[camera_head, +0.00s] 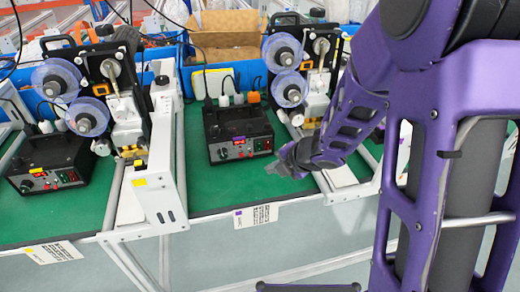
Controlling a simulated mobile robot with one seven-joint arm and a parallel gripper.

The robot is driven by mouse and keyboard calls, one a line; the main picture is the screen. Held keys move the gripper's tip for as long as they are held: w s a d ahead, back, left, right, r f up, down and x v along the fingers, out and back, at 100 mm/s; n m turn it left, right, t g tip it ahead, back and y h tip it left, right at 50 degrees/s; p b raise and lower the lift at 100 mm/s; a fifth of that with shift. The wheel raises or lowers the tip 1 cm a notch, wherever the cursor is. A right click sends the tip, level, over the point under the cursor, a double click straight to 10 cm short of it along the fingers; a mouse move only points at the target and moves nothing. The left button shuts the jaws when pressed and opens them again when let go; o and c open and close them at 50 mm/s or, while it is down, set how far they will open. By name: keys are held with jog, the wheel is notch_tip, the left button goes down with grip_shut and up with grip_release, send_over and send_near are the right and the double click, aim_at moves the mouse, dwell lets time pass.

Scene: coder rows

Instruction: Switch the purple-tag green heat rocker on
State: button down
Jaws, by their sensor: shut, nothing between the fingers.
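A black control box (238,133) stands on the middle green bench, with a purple tag on its top edge and another purple tag (238,213) on the bench's front edge. Its front panel has a lit red display, a red knob and, at the right end, dark green rocker switches (262,145). Single rockers and their positions are too small to tell. My gripper (276,168) is shut and empty. It appears just right of and in front of the panel's right end, pointing left, apart from the rockers in the picture. The exact gap cannot be told.
A similar control box (48,165) stands at the left, with a yellow tag (38,256) on its bench edge. White metal frames (155,165) and reel machines (100,90) flank the middle box. The green mat (215,198) in front is clear.

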jog(key=shift+w+a+f+p, duration=0.2)
jog(key=shift+w+a+p, duration=0.1)
jog(key=shift+w, duration=0.8)
jog(key=shift+w+a+f+p, duration=0.2)
jog(key=shift+w+a, duration=0.15)
jog(key=shift+w, duration=0.7)
jog(key=shift+w+a+f+p, duration=0.15)
jog(key=shift+w+a+p, duration=0.15)
jog(key=shift+w, duration=0.8)
jog(key=shift+w, duration=0.15)
jog(key=shift+w+a, duration=0.1)
jog(key=shift+w, duration=0.15)
jog(key=shift+w+a+f, duration=0.1)
jog(key=shift+w, duration=0.2)
jog(key=shift+s, duration=0.15)
jog(key=shift+s+d, duration=0.2)
jog(key=shift+s, duration=0.4)
jog(key=shift+s+d+r+b, duration=0.15)
jog(key=shift+s+d+b, duration=0.1)
jog(key=shift+s, duration=0.55)
jog(key=shift+s+d+r+b, duration=0.15)
jog(key=shift+s+d+r, duration=0.05)
jog(key=shift+s, duration=0.6)
jog(key=shift+s+d+r+b, duration=0.15)
jog(key=shift+s+d+b, duration=0.1)
jog(key=shift+s, duration=0.55)
